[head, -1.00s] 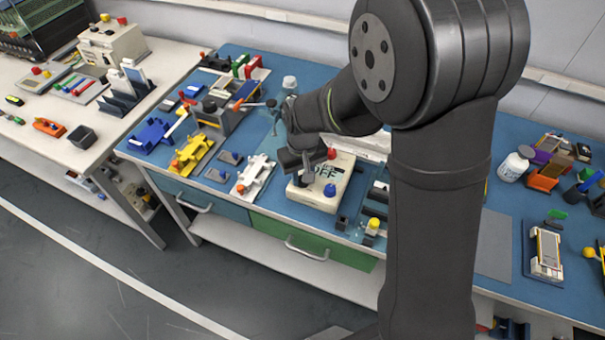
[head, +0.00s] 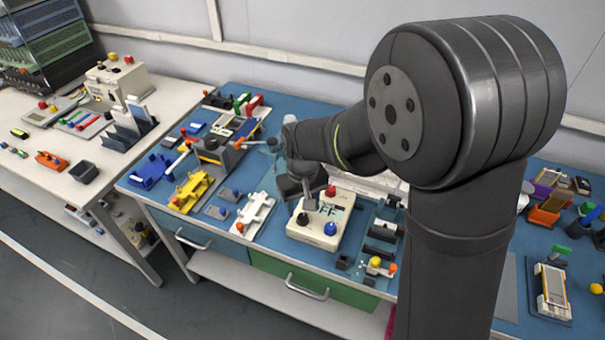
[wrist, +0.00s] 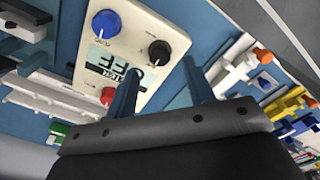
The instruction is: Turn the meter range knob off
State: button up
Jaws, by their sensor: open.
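The meter is a cream box (head: 312,238) on the blue bench, with a red knob (head: 331,191), a blue knob (head: 330,228) and a black knob (head: 303,219) on top. Dark letters reading OFF show on its face. In the wrist view the meter (wrist: 140,28) carries the blue knob (wrist: 107,24), the black knob (wrist: 159,53) with a light mark, and the red knob (wrist: 108,96). My gripper (head: 309,203) is above the meter, pointing down. In the wrist view its fingers (wrist: 161,67) are apart and empty, with the black knob seen beyond the gap between them.
A white fixture (head: 254,213) and a yellow one (head: 190,193) lie left of the meter. Dark blocks (head: 380,245) and a yellow-topped piece (head: 375,262) stand close on its right. The bench's front edge, above a green drawer (head: 290,278), is near the meter.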

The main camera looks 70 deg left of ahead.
aim_at(302, 216)
notch_tip(302, 216, up, 14)
jog(key=shift+f, duration=0.25)
jog(key=shift+f, duration=0.1)
dwell(0.5)
notch_tip(302, 216, down, 17)
jog(key=shift+f, duration=0.15)
dwell(0.4)
